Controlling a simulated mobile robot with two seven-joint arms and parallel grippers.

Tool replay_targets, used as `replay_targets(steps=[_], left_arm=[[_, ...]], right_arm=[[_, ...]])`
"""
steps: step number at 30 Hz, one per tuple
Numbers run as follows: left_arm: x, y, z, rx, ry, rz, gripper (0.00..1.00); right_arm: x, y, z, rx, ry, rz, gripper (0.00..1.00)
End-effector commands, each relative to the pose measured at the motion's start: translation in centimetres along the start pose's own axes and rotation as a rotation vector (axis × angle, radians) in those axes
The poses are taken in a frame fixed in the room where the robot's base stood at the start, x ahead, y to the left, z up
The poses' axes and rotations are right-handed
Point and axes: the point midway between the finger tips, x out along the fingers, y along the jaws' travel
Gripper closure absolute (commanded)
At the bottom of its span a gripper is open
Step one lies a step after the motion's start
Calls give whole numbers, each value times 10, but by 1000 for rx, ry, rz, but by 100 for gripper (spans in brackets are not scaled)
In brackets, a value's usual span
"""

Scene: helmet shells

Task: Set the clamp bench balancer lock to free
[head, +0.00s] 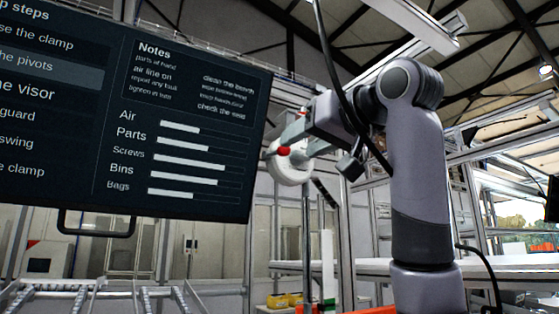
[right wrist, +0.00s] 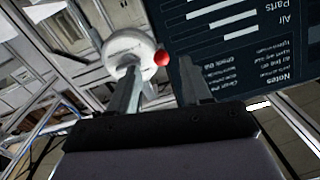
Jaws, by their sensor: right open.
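The balancer is a white round drum (head: 292,172) hanging just right of the dark screen in the head view. A small red ball-ended knob (head: 284,150), apparently its lock lever, sticks out on its near left side. My right gripper (head: 287,138) is in front of the drum, close to the knob. In the right wrist view the fingers (right wrist: 160,78) are spread, with the red knob (right wrist: 162,58) between and beyond their tips. The white drum (right wrist: 130,44) is partly behind one finger. Contact with the knob cannot be made out. My left gripper is not in view.
A large dark screen (head: 190,188) with notes and bars hangs close at the left of the drum. A metal post (head: 308,230) stands below the drum. Yellow bins (head: 278,300) and a roller rack (head: 60,295) are lower down.

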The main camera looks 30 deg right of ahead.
Motion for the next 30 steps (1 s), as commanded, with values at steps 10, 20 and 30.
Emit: replay_targets(steps=[10,20,30], left_arm=[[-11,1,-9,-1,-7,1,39],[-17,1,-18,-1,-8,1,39],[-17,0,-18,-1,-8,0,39]], right_arm=[[33,0,-5,2,-1,1,52],[68,0,-3,2,2,0,52],[70,0,-2,2,3,-1,74]])
